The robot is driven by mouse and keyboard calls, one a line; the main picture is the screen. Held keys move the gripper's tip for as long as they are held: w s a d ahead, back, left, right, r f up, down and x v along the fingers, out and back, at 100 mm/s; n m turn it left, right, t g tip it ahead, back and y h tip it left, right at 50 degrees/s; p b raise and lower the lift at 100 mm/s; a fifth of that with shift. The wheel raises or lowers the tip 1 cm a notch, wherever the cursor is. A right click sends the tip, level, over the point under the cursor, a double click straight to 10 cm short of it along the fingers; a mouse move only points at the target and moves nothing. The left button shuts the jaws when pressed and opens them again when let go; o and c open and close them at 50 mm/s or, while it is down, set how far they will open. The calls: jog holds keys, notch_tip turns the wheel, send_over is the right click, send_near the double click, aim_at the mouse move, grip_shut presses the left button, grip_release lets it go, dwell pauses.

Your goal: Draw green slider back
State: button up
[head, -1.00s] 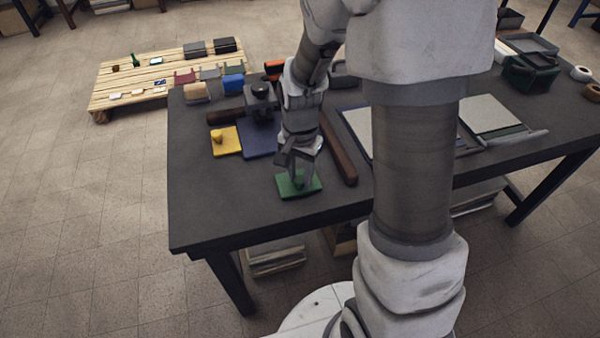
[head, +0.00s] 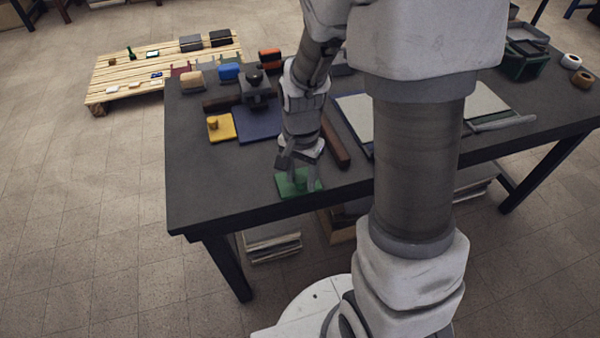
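The green slider (head: 286,189) is a flat green plate with a small upright green knob. It lies near the front edge of the dark table (head: 215,195). My gripper (head: 299,176) points down over the plate. Its fingers look spread, one on each side of the knob, with a gap visible around it. I cannot tell whether a finger touches the knob or the plate. Behind it lie a blue plate (head: 258,125) with a dark knob and a yellow plate (head: 221,130) with a yellow knob.
A brown bar (head: 335,142) lies just right of my gripper and another behind the yellow plate. A pale panel (head: 352,110) lies further right, partly hidden by my arm. The table's front left area is clear. A wooden pallet (head: 120,80) stands on the floor behind.

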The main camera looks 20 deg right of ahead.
aim_at(301, 180)
jog(key=shift+o, duration=0.9)
jog(key=shift+w, duration=0.1)
jog(key=shift+r, duration=0.15)
notch_tip(301, 180, up, 17)
jog(key=p, duration=0.4)
jog(key=shift+r, duration=0.1)
